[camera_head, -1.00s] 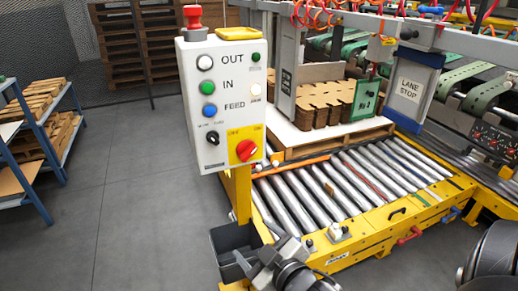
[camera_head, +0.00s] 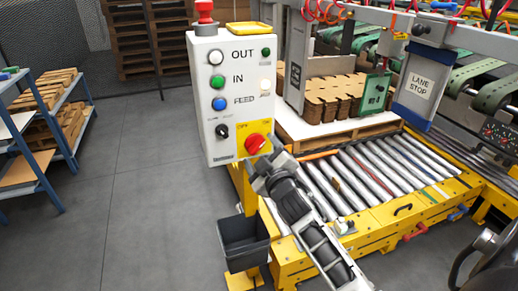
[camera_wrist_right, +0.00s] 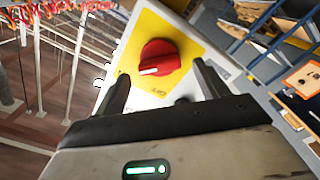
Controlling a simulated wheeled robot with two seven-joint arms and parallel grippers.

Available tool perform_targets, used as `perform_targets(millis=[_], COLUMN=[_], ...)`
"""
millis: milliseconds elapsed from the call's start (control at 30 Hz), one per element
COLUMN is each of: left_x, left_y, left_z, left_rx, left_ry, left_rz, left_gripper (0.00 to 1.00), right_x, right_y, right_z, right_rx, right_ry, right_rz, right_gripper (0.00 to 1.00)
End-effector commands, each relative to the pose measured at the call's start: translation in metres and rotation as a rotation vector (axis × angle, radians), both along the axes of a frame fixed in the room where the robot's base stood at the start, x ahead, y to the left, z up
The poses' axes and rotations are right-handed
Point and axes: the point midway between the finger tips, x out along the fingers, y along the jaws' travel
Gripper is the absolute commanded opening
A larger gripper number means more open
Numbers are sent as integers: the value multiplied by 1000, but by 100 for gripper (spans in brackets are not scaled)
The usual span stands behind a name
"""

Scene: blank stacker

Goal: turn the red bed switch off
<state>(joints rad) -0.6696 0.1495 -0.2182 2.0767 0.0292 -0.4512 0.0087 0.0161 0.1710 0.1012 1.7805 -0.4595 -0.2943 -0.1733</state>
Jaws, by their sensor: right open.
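The red bed switch (camera_head: 255,144) is a round red knob on a yellow plate at the lower right of the white control box (camera_head: 204,133). In the right wrist view the red knob (camera_wrist_right: 160,58) has a white mark pointing to its lower left. My right gripper (camera_head: 262,166) is just below the switch in the head view. In the right wrist view its fingers (camera_wrist_right: 162,85) are open, one on each side below the knob. The knob is ahead of the fingertips and seems not gripped. My left gripper is not in view.
A red mushroom button (camera_head: 204,10) and a yellow tray (camera_head: 248,28) top the box. A dark bin (camera_head: 243,242) hangs below it. The roller bed (camera_head: 365,180) with stacked cardboard (camera_head: 333,95) lies to the right. Blue shelves (camera_head: 45,130) stand at left.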

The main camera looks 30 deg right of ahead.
Motion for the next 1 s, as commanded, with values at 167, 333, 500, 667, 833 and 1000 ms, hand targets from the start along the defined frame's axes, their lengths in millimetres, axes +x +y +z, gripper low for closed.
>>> perform_targets(millis=[167, 333, 500, 667, 833, 1000], left_x=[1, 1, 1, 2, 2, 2], left_y=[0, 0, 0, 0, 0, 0], left_z=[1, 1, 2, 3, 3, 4], left_rx=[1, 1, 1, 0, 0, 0], left_ry=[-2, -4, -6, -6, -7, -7], left_rz=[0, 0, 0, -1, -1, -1], left_gripper=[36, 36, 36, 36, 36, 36], right_x=[15, 18, 18, 18, 17, 17], right_y=[-4, -4, -4, -4, -4, -4], right_z=[0, 0, 0, 0, 0, 0], right_rx=[0, 0, 0, 0, -3, -32], right_ry=[0, 1, 1, 1, 1, 8], right_rz=[0, 1, 1, 1, 1, 1], right_gripper=[73, 73, 70, 28, 28, 28])
